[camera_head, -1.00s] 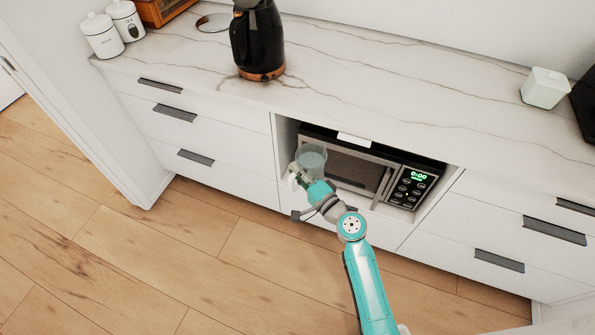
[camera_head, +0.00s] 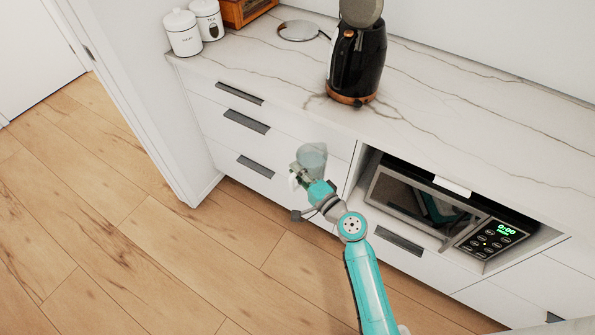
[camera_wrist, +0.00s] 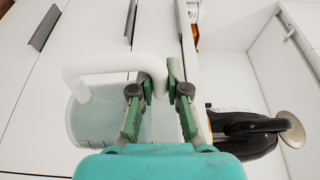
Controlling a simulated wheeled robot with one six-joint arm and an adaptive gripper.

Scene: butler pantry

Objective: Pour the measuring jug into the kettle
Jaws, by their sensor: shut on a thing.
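The clear measuring jug (camera_head: 312,160) is held in front of the white drawers, lower than the countertop. My gripper (camera_head: 299,177) is shut on the jug's white handle. In the wrist view the jug (camera_wrist: 85,118) is left of my gripper (camera_wrist: 160,92), with the handle reaching between the fingers. Its contents cannot be made out. The black kettle (camera_head: 358,65) with a copper base ring stands upright on the counter, above and right of the jug and apart from it. Its round lid (camera_head: 361,11) appears raised. The kettle also shows in the wrist view (camera_wrist: 247,138).
The marble countertop (camera_head: 440,105) is clear right of the kettle. Two white canisters (camera_head: 183,33) and a wooden box (camera_head: 245,10) stand at its left end, with a round metal plate (camera_head: 298,31) nearby. A microwave (camera_head: 425,207) sits in a niche below the counter.

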